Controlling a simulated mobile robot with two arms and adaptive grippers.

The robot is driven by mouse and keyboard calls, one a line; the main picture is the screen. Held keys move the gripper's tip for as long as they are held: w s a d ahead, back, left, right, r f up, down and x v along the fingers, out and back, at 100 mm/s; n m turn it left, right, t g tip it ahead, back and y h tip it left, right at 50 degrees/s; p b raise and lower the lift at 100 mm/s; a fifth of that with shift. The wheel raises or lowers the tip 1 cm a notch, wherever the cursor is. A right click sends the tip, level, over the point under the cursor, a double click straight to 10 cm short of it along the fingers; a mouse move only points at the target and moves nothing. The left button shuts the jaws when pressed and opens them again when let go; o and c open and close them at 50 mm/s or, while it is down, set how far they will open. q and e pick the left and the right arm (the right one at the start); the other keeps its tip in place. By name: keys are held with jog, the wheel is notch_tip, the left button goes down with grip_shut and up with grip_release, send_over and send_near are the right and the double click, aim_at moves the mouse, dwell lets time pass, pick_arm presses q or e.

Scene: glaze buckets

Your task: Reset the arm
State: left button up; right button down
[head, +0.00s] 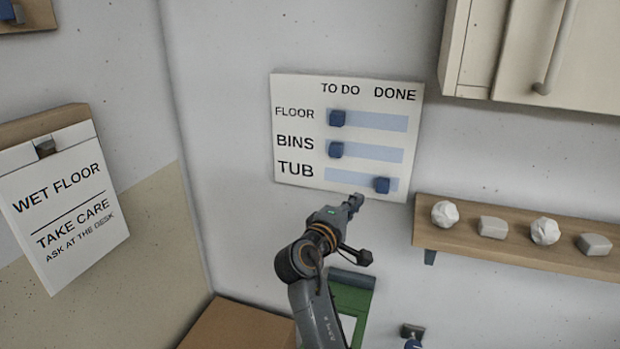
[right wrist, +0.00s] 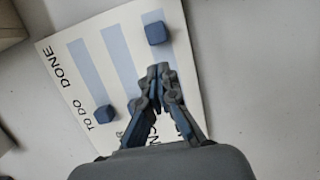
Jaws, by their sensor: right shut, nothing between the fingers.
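A white board (head: 348,92) hangs on the wall with rows FLOOR, BINS and TUB under TO DO and DONE. The blue FLOOR knob (head: 337,118) and BINS knob (head: 336,150) sit at the TO DO end. The TUB knob (head: 382,185) sits toward the DONE end. My right gripper (head: 356,200) is shut and empty near the board's lower edge. In the right wrist view its shut fingers (right wrist: 160,74) are in front of the board, apart from the TUB knob (right wrist: 155,34), and partly hide the BINS knob (right wrist: 134,106). My left gripper is out of view.
A wooden shelf (head: 520,248) with several pale lumps and blocks is at the right, below a cabinet (head: 540,50). A WET FLOOR sign (head: 65,205) hangs at the left. A green object (head: 350,295) is below my right arm.

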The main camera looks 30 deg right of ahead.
jog(key=s+a+f+m+y, duration=0.1)
jog(key=s+a+f+y, duration=0.1)
jog(key=s+f, duration=0.35)
jog(key=s+a+f+y, duration=0.2)
jog(key=f+y, duration=0.1)
jog(key=f, duration=0.5)
jog(key=s+a+f+m+y, duration=0.1)
jog(key=s+a+f+y, duration=0.15)
jog(key=f, duration=0.35)
jog(key=s+a+f+m+g+y, duration=0.1)
jog(key=s+a+f+g+y, duration=0.3)
jog(key=s+a, duration=0.45)
jog(key=s+a+f+m+g+y, duration=0.1)
jog(key=s+a+f+y, duration=0.45)
jog(key=s, duration=0.65)
notch_tip(320, 180, down, 27)
jog(key=s+g+h, duration=0.1)
jog(key=s, duration=0.1)
jog(key=s+d+f+g, duration=0.1)
jog(key=s+d+f, duration=0.2)
jog(key=s+f, duration=1.2)
jog(key=shift+s+n, duration=0.4)
jog(key=shift+s, duration=0.2)
